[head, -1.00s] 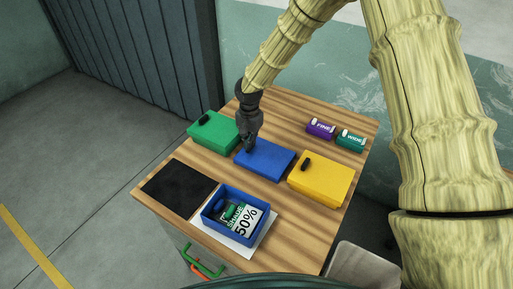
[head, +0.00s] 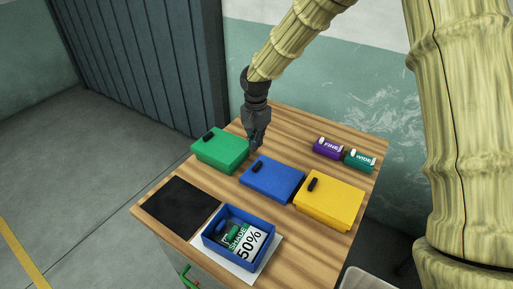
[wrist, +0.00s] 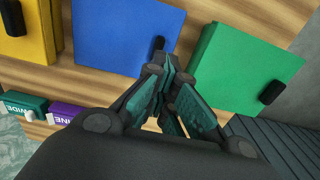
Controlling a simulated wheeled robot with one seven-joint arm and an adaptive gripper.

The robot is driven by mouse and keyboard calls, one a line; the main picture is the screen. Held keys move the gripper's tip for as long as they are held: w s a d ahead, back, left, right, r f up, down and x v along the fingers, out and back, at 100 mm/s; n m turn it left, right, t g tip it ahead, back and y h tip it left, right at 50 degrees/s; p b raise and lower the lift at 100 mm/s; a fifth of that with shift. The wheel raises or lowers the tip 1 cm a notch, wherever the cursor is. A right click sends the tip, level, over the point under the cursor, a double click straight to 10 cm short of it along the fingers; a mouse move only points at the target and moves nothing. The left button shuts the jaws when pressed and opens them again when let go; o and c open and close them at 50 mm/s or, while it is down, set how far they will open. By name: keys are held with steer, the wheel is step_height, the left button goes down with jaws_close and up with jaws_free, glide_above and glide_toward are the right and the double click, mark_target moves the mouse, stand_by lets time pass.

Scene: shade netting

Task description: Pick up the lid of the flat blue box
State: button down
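The flat blue box (head: 275,182) sits on the wooden table with its lid on. A small black handle (head: 257,167) stands near the lid's left end; in the wrist view the handle (wrist: 158,48) shows just beyond my fingertips, on the blue lid (wrist: 112,30). My gripper (head: 257,146) is just behind the lid's handle end in the head view, pointing down and apart from the handle. In the wrist view my gripper's fingers (wrist: 163,74) converge with their tips together, and nothing shows between them.
A green box (head: 222,152) with a black handle is left and a yellow box (head: 332,205) right. An open blue box (head: 209,233) with a "50%" label and a black mat (head: 168,205) lie in front. Purple (head: 328,146) and teal (head: 360,160) labelled items stand at back right.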

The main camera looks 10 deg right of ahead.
steer(key=shift+c, duration=2.2)
jaws_free()
steer(key=shift+r, duration=0.1)
